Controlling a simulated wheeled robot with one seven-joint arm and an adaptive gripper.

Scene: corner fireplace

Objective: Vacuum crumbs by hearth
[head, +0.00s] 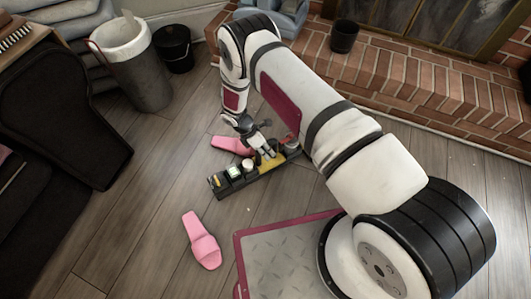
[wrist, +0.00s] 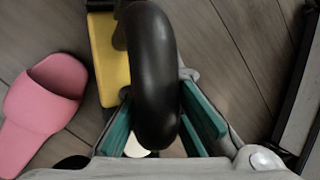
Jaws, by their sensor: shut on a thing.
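My gripper (head: 264,153) reaches down over a long dark tray (head: 222,191) on the wood floor. In the wrist view its teal-padded fingers (wrist: 165,125) are shut around a thick black curved handle (wrist: 152,70). A yellow block-shaped part (wrist: 108,62) lies beside and below the handle. The yellow part also shows in the head view (head: 271,164), by the fingertips. I cannot tell whether the handle is clear of the tray, and its body is mostly hidden. A few tiny pale specks (head: 391,134) lie on the floor by the brick hearth (head: 400,88).
One pink slipper (head: 202,240) lies in front of the tray, another (head: 232,144) just behind it. A grey bin (head: 140,75) and a black bucket (head: 174,48) stand at the back left. A dark cup (head: 343,37) sits on the hearth.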

